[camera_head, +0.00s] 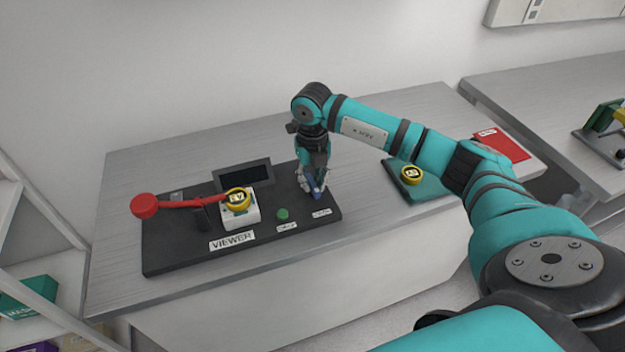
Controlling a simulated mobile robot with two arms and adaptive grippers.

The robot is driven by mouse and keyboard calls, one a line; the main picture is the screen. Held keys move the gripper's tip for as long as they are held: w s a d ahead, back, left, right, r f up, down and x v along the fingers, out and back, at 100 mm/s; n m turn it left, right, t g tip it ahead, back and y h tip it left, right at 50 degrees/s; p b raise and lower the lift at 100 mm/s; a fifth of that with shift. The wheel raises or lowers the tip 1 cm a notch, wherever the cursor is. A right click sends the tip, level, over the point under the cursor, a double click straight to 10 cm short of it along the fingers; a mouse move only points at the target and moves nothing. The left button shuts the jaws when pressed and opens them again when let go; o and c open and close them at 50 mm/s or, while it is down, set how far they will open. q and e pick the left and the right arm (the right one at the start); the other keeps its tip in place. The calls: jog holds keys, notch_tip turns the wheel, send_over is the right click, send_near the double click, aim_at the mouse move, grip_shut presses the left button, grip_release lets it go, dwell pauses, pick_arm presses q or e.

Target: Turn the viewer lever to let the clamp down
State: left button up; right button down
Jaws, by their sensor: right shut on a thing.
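The black viewer base (165,255) lies on the grey bench, with a "VIEWER" label on its front edge. My right gripper (314,190) points down at the right end of the base. It is shut on a small blue part, apparently the viewer lever (319,187), mostly hidden by the fingers. A red clamp arm (185,204) with a round red end runs from the left towards a yellow ring (237,198) marked with characters on a white block (241,216). I cannot tell whether the arm touches the ring. My left gripper is not in view.
A dark screen (243,177) stands behind the block, and a green button (282,214) sits right of it. A teal pad (432,190) with another yellow ring (411,174) and a red sheet (502,146) lie to the right. Shelves are at left.

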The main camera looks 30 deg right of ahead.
aim_at(313, 182)
jog(key=shift+r, duration=0.1)
jog(key=c, duration=1.3)
grip_release()
notch_tip(313, 182, up, 12)
jog(key=shift+f, duration=0.1)
